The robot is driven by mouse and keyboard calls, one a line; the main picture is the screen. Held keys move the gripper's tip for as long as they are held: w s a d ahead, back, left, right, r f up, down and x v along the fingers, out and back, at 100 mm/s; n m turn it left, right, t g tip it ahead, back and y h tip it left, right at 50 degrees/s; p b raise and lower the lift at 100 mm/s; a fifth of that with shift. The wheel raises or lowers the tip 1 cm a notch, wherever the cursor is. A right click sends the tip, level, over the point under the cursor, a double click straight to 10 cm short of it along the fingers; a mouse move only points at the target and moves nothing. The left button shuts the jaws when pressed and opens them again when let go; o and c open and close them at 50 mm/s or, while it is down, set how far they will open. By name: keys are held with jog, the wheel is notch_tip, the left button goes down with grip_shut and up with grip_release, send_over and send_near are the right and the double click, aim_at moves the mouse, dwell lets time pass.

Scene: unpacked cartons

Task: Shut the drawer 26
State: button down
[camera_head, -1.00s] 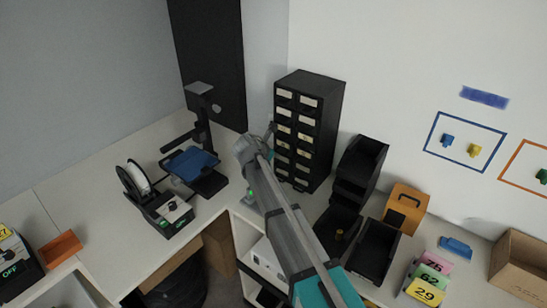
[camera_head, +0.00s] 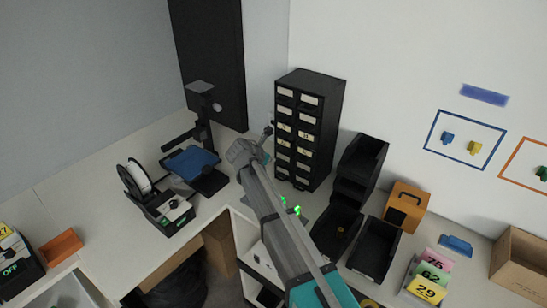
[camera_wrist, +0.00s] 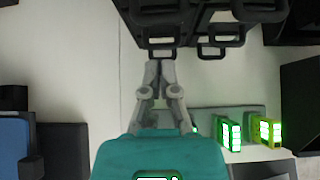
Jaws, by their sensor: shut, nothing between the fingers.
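The black drawer cabinet (camera_head: 327,130) stands against the back wall, with two columns of small drawers with pale labels. The label numbers are too small to read, so I cannot tell which drawer is 26. My gripper (camera_head: 269,131) is at the left of the cabinet front, beside its middle rows. In the wrist view the fingers of my gripper (camera_wrist: 160,73) are shut and empty, with the tips close below a black drawer handle (camera_wrist: 160,47). I cannot tell whether they touch. Another drawer handle (camera_wrist: 211,49) is to the right.
Black bins (camera_head: 360,166) and an orange box (camera_head: 406,207) stand right of the cabinet. A stand with a blue plate (camera_head: 190,162) and a spool device (camera_head: 160,205) are to the left. Small green-lit blocks (camera_wrist: 229,134) lie near my gripper in the wrist view.

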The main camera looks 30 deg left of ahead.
jog(key=p+v, duration=0.6)
jog(key=v, duration=0.4)
jog(key=shift+s, duration=0.55)
jog(key=shift+f, duration=0.2)
